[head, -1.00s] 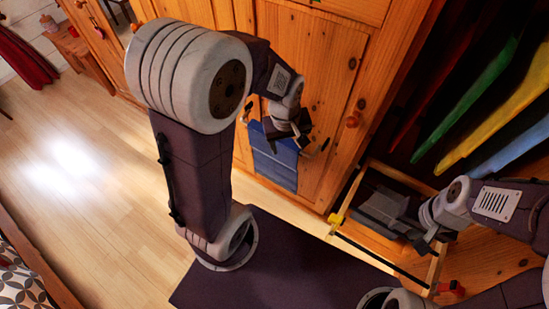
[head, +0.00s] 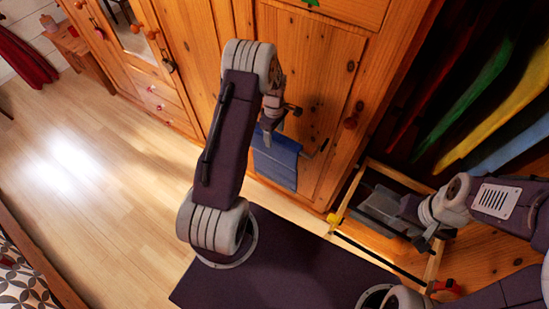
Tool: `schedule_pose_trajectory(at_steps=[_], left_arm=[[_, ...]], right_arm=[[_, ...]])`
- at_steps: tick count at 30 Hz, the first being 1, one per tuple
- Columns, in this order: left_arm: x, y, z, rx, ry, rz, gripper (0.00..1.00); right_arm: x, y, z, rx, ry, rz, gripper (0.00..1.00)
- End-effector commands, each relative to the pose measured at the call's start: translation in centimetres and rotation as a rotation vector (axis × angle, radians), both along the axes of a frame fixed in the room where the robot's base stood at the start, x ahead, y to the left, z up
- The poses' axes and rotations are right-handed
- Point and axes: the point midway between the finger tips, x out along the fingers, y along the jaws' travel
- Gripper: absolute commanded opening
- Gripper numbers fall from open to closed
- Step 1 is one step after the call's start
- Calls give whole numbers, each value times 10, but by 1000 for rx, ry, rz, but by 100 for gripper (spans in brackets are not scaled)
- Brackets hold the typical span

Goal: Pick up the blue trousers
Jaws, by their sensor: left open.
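The blue trousers (head: 277,163) hang folded over a dark rail on the wooden cupboard door. My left gripper (head: 268,136) is open at the upper left edge of the trousers, pointing down, and hides part of their top. I cannot tell whether it touches the cloth. My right gripper (head: 378,210) is low on the right, over a wooden frame beside the cupboard. Its fingers are seen at a slant and I cannot tell whether they are open or shut.
The wooden cupboard door (head: 318,90) stands behind the trousers. An open wardrobe at the right holds hanging green (head: 480,95) and yellow (head: 500,115) clothes. The wooden frame (head: 430,272) surrounds my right gripper. The wooden floor (head: 110,190) at the left is clear.

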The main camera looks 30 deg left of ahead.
Motion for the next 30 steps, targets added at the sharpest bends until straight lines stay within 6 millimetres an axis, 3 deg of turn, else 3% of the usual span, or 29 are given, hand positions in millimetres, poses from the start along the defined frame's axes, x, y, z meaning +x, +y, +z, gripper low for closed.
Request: schedule_pose_trajectory(at_steps=[5, 12, 20, 27, 30], left_arm=[[0, 0, -8, 0, 1, 0, 65], [0, 0, -49, 0, 1, -1, 65], [0, 0, -54, 1, -2, -1, 65], [0, 0, -54, 1, -2, -1, 1], [0, 0, -54, 1, -2, -1, 0]], right_arm=[[0, 0, 2, 0, 0, 0, 36], [0, 0, 6, 0, 0, 0, 36], [0, 0, 6, 0, 0, 0, 36], [0, 0, 6, 0, 0, 0, 36], [0, 0, 6, 0, 0, 0, 36]])
